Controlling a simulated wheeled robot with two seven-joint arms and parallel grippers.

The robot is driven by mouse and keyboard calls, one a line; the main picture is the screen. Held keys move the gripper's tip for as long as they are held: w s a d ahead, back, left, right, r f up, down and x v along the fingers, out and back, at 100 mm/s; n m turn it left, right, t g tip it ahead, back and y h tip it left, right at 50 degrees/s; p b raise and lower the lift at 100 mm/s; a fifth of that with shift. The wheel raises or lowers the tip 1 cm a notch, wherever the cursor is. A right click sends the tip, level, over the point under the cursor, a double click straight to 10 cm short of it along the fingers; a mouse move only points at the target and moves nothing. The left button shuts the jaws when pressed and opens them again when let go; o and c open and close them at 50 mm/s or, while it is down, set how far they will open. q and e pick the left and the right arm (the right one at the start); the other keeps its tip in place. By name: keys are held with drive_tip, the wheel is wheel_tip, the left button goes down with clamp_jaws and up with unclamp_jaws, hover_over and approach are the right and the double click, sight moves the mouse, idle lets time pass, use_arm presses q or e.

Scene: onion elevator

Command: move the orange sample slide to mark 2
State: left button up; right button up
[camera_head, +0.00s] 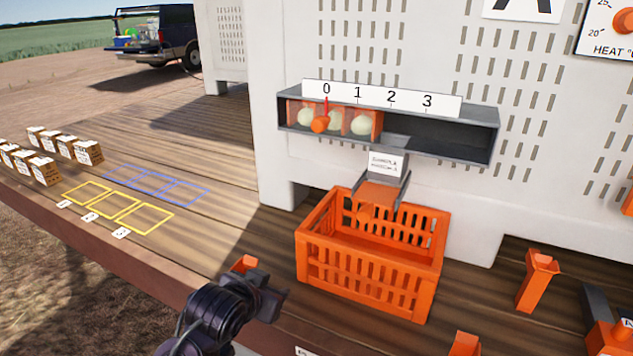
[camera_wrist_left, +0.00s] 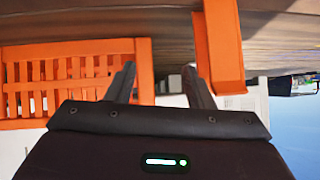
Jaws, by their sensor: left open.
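The orange sample slide (camera_head: 375,125) sits at the left end of a grey channel (camera_head: 465,140) on the white machine wall. Pale onions show in it. Its orange knob (camera_head: 320,124) and red pointer stand at mark 0 on the white scale (camera_head: 445,102). Mark 2 (camera_head: 391,97) is further right, above the slide's right end. My left gripper (camera_head: 268,287) is open and empty, low in front of the slide and left of the orange crate; its two fingers also show apart in the left wrist view (camera_wrist_left: 160,78). My right gripper is out of view.
The orange crate (camera_head: 368,282) stands on the deck below a grey chute (camera_head: 380,183) with a white label. Orange posts stand at the right (camera_head: 538,282) and beside my left gripper (camera_head: 244,263). Small boxes (camera_head: 45,170) and yellow outlines (camera_head: 146,218) lie on the left deck.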

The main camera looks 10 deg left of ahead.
use_arm(q)
drive_tip(key=w+d+r+m+t+h, duration=0.15)
drive_tip(key=w+r+t, duration=0.4)
drive_tip(key=r, duration=0.95)
drive_tip(key=m+t+h, duration=0.1)
drive_tip(key=m+h, duration=0.1)
drive_tip(key=h, duration=0.1)
approach(317, 126)
drive_tip(key=x, duration=0.3)
drive_tip(key=shift+y, duration=0.25)
drive_tip(key=p+x, duration=0.3)
drive_tip(key=x, duration=0.3)
drive_tip(key=shift+d+r, duration=0.1)
drive_tip(key=shift+r, duration=0.05)
drive_tip(key=shift+w+d, duration=0.1)
drive_tip(key=shift+w, duration=0.35)
drive_tip(key=shift+c, duration=0.2)
clamp_jaws()
